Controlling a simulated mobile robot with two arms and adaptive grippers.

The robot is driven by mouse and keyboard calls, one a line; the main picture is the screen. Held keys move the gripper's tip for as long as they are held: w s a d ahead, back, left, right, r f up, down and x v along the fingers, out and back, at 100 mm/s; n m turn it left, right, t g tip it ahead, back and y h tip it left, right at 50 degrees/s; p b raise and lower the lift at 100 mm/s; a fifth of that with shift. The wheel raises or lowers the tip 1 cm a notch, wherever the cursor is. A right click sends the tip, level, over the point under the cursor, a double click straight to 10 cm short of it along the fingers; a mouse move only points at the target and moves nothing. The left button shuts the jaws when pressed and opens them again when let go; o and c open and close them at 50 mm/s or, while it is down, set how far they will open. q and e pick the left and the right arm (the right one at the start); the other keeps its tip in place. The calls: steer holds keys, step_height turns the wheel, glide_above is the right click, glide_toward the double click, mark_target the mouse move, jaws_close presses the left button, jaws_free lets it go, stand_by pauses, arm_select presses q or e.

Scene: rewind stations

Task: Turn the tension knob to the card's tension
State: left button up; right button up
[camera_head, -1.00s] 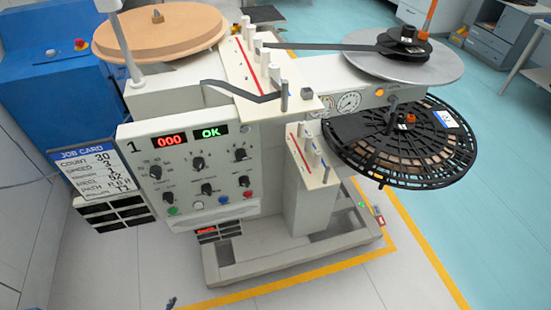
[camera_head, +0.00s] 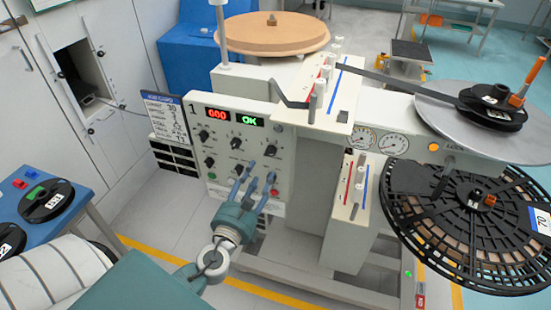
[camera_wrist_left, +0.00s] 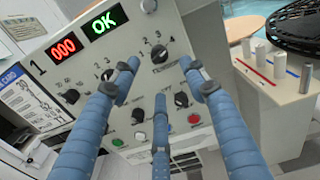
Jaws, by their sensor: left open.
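The control panel (camera_head: 225,150) of the rewind machine carries several black knobs. Its displays read 000 and OK. The knobs' names are too small to read, so I cannot tell which is the tension knob. An upper-right knob (camera_head: 271,150) has numbers around it; it also shows in the left wrist view (camera_wrist_left: 158,53). My left gripper (camera_head: 255,181) is open and empty in front of the panel's lower right. In the left wrist view, its blue fingers (camera_wrist_left: 160,77) spread below that knob, apart from it. The job card (camera_head: 166,118) hangs left of the panel, its tension line illegible. My right gripper is out of view.
Black slotted reels (camera_head: 460,250) stick out at right. A blue table (camera_head: 25,215) with small reels stands at left. Guide posts (camera_head: 360,180) stand right of the panel.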

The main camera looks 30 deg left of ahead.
mark_target(269, 155)
arm_select(q)
steer(key=x, duration=0.2)
steer(key=p+x, duration=0.1)
steer(key=x, duration=0.2)
steer(key=shift+w+a, duration=0.15)
steer(key=shift+a, duration=0.15)
steer(key=x, duration=0.3)
steer(key=shift+w+d, duration=0.1)
steer(key=shift+w, duration=0.1)
steer(key=shift+w+f+p, duration=0.1)
steer(key=shift+w+p, duration=0.2)
steer(key=shift+w, duration=0.05)
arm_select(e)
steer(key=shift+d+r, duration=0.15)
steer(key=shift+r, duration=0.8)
arm_select(q)
steer(key=shift+c, duration=0.3)
